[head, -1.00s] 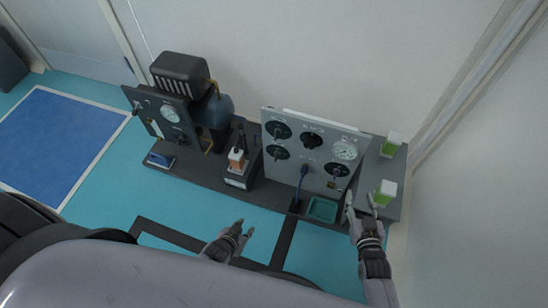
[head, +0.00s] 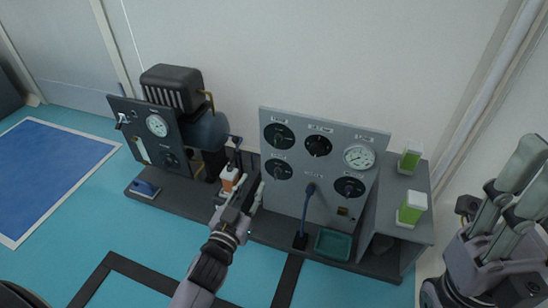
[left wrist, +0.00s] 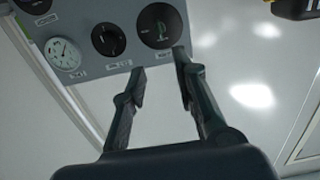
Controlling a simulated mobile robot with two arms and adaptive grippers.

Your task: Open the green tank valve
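The grey upright panel (head: 322,152) carries several round black valve dials and a white gauge (head: 358,157). The view there is turned about upside down. My left gripper (head: 245,190) is open and empty, low in front of the panel's left edge. In the left wrist view its two fingers (left wrist: 160,62) point toward the green-handled dial, apart from it. My right gripper (head: 518,168) is raised at the far right, fingers apart and empty, away from the panel.
An orange-and-white bottle (head: 230,178) stands just behind my left gripper. A second dark panel (head: 150,138) and a motor-like unit (head: 172,88) stand left. A teal tray (head: 333,244) and a blue-handled tool (head: 305,215) are in front of the panel. Green-and-white boxes (head: 412,208) stand right.

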